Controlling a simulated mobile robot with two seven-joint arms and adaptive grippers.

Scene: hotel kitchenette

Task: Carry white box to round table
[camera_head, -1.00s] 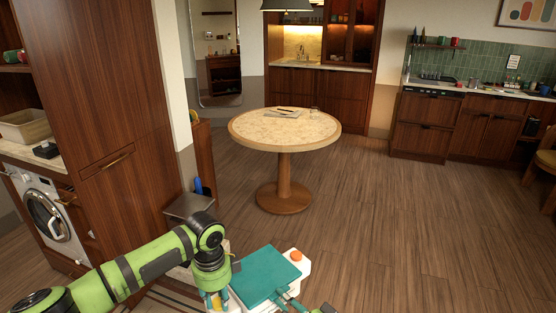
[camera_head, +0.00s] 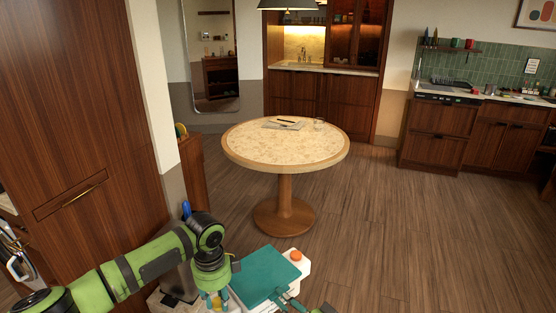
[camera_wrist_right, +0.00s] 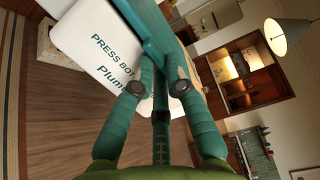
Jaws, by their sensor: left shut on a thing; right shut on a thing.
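The white box (camera_wrist_right: 92,25), with dark printed lettering, shows in the right wrist view, with a teal piece across it. In the head view a flat teal panel (camera_head: 264,272) covers most of the white thing at bottom centre, and an orange cap (camera_head: 296,255) shows at its right. My left gripper (camera_head: 214,300) is shut on its left side. My right gripper (camera_head: 289,303) is shut on its near right side; its fingers (camera_wrist_right: 160,88) also show in the wrist view. The contact points are partly hidden. The round table (camera_head: 250,153) stands ahead, apart from the box.
A paper or tray with a dark pen-like item (camera_head: 284,123) and a glass (camera_head: 319,124) lie on the table's far half. A tall wooden cabinet (camera_head: 80,120) stands close at left. Wood floor (camera_head: 380,230) is clear to the right of the table.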

